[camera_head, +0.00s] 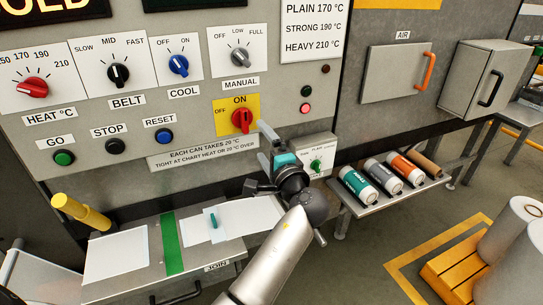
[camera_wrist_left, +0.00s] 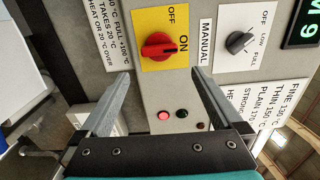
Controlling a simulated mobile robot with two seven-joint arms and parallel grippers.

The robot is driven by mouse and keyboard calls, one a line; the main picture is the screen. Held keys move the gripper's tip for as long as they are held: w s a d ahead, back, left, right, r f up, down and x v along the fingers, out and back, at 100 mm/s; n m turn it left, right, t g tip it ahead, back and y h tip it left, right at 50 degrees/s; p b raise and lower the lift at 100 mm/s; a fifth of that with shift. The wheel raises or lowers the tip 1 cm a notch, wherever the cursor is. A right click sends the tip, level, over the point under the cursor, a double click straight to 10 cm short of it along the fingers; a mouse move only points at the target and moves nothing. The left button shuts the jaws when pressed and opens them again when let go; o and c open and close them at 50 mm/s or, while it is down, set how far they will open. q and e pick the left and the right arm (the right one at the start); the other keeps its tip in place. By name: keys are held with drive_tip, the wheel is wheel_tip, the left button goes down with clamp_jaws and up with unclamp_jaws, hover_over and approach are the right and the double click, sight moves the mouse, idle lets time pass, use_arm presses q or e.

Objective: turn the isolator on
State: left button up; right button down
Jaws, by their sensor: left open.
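The isolator is a red knob (camera_head: 241,120) on a yellow plate (camera_head: 223,127) marked OFF at its left and ON at its top. In the left wrist view the red knob (camera_wrist_left: 160,46) has its grip bar lying along the line towards ON. My left gripper (camera_head: 264,143) is just right of and below the knob in the head view. In the left wrist view the left gripper (camera_wrist_left: 165,78) is open and empty, its fingers either side of the picture's middle, with the knob beyond the tips. The fingers look apart from the knob. My right gripper is not in view.
A lit red lamp (camera_head: 305,107) and a dark green lamp (camera_head: 306,91) sit right of the isolator. The MANUAL knob (camera_head: 240,57) is above. A small box with a green knob (camera_head: 316,165) juts out below right.

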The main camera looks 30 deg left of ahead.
use_arm(q)
drive_tip(key=shift+v, duration=2.4)
